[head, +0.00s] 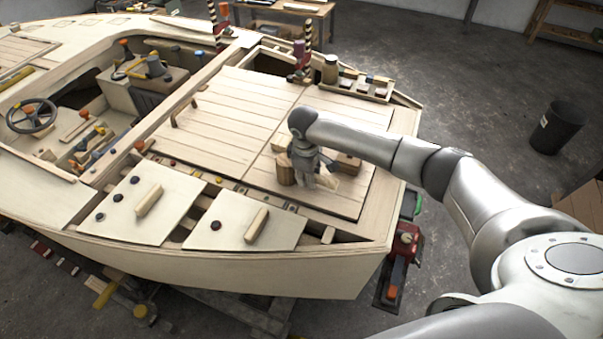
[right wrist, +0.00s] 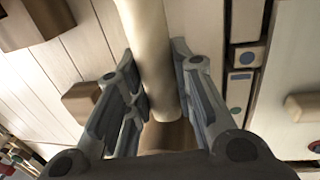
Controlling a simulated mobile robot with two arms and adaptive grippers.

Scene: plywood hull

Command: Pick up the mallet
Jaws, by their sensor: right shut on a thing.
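The mallet's pale round handle (right wrist: 148,45) runs from the top edge of the right wrist view down between my right gripper's fingers (right wrist: 160,95). A brown wooden part (right wrist: 168,136) shows at the lower end of the handle, partly hidden by the gripper. In the head view my right gripper (head: 304,183) points down at the planked deck, shut on the mallet. The gripper and wrist hide most of the mallet there. A brown wooden block (head: 286,170) shows just left of the gripper; I cannot tell whether it is the mallet's head. My left gripper is not in view.
Another brown block (head: 347,162) lies right of the gripper on the planked deck (head: 235,115). Two pale hatch panels with handles, one of them the right-hand panel (head: 245,222), lie toward the front. A small rack (head: 365,85) and a cup (head: 330,68) stand behind.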

